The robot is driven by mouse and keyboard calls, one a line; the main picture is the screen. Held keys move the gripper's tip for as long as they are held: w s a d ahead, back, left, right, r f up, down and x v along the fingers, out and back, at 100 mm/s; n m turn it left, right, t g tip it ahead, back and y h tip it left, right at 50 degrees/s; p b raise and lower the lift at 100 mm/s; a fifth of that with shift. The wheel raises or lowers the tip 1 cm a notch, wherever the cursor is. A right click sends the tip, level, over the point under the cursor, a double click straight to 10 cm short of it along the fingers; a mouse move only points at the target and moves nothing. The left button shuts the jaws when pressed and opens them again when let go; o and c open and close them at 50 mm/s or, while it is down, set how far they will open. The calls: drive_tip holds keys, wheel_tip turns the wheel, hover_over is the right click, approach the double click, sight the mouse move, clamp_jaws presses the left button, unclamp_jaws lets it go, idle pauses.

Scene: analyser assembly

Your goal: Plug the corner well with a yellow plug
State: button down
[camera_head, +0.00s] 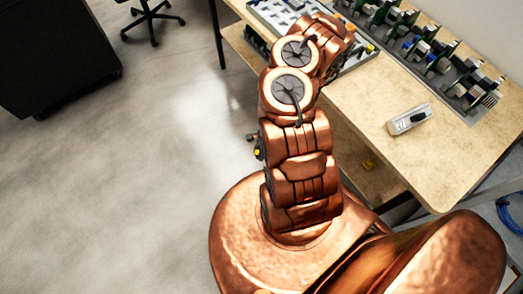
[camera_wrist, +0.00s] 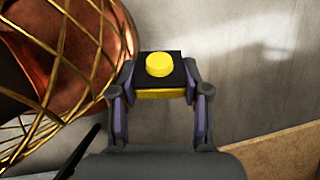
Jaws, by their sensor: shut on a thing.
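In the wrist view my gripper (camera_wrist: 160,93) is shut on a yellow plug (camera_wrist: 159,64). The plug has a round yellow knob on top of a black square plate, with a yellow body below, between the two fingers. The fingers are on either side of it, and it is clear of any surface I can make out. Grey floor shows behind it. In the head view my arm hides most of my gripper, and I cannot clearly pick it out. No corner well can be made out in either view.
A wooden table (camera_head: 350,100) stands at the right. A pale tray (camera_head: 268,14) with small parts lies at its back left, partly behind my arm. A dark rail (camera_head: 480,100) holds several green and blue modules. A white device (camera_head: 408,120) lies near the front.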

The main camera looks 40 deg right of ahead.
drive_tip(key=shift+r+p, duration=3.85)
drive_tip(key=shift+r, duration=0.6)
wheel_tip(320, 180, up, 26)
drive_tip(key=p, duration=0.1)
drive_tip(key=shift+r, duration=0.25)
idle(3.0)
